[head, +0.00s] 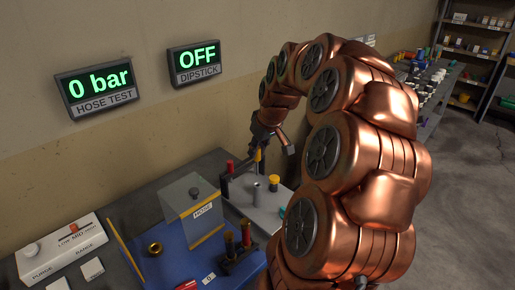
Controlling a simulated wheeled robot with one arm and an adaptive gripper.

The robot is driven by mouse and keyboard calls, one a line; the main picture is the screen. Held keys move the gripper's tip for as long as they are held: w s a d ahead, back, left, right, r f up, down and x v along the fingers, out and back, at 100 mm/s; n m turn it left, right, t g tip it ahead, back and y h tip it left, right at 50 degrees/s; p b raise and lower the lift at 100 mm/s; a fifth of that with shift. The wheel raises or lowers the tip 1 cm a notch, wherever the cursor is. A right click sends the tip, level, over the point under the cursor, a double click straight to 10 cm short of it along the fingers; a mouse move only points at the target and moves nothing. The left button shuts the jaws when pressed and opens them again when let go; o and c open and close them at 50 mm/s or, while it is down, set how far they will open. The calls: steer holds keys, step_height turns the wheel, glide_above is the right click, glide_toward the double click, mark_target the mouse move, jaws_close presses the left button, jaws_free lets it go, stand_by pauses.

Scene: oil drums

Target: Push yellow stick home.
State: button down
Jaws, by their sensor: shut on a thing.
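The yellow stick (258,156) is a short yellow piece showing just below my gripper (264,138), which is shut on it above the back of the bench. The stick looks roughly upright. A grey metal tube (257,191) stands on a light grey block (262,212) below it. I cannot tell whether the stick's lower end is in the tube. A yellow-topped cap (274,182) stands right of the tube. The wall display marked DIPSTICK (197,62) reads OFF. Part of the block is hidden behind my arm.
Red and black-topped posts (229,172) are close to my gripper. A blue mat (180,262), a white control box (65,247) and a thin yellow rod (125,248) lie at the front left. The HOSE TEST display (97,86) reads 0 bar.

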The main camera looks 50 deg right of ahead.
steer(key=shift+f+b, duration=1.2)
steer(key=shift+f, duration=0.4)
steer(key=shift+f, duration=0.1)
steer(key=shift+f+b, duration=1.5)
steer(key=shift+f, duration=0.15)
steer(key=shift+f+b, duration=1.5)
steer(key=shift+f, duration=0.1)
stand_by(0.4)
steer(key=c, duration=0.9)
jaws_free()
steer(key=shift+c, duration=0.2)
steer(key=v, duration=1.2)
